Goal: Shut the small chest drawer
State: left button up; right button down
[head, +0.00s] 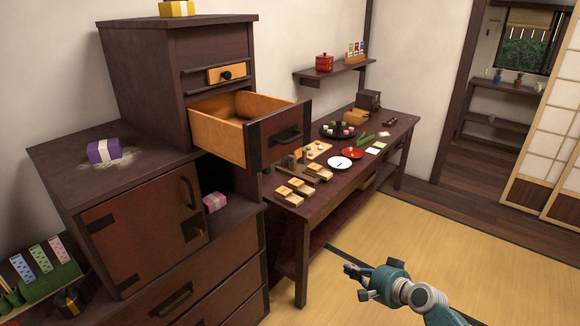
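The dark wooden chest (180,95) stands at the left against the wall. Its open drawer (235,125) is pulled well out to the right, showing an orange-brown inside that looks empty. The drawer's dark front (268,138) has black corner fittings and a black bar handle (286,136). A small orange panel with a black knob (226,75) sits above it in the chest. My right gripper (356,282) is low in the picture, over the tatami, well apart from the drawer. Its fingers look spread, with nothing between them. My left gripper is out of view.
A long table (345,185) with food, plates and wooden blocks stands right of the drawer. A purple box (103,150) lies on the lower cabinet (150,225). A pink box (215,201) sits in the niche below the drawer. The tatami floor (440,240) is clear.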

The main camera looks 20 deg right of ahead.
jog(key=w+a+r+t+y, duration=0.1)
jog(key=a+r+y, duration=0.15)
jog(key=r, duration=0.85)
jog(key=a+r+t+y, duration=0.1)
jog(key=a+r+y, duration=0.15)
jog(key=r, duration=0.85)
jog(key=w+a+r+t+y, duration=0.1)
jog(key=a+r+y, duration=0.15)
jog(key=r, duration=0.75)
pick_arm(q)
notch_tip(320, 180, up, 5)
jog(key=p, duration=0.5)
pick_arm(e)
jog(key=x, duration=1.4)
jog(key=shift+d+f+h, duration=0.15)
jog(key=shift+f+h, duration=0.1)
jog(key=shift+h, duration=0.1)
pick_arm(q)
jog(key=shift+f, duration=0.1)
pick_arm(e)
jog(key=shift+w, duration=0.1)
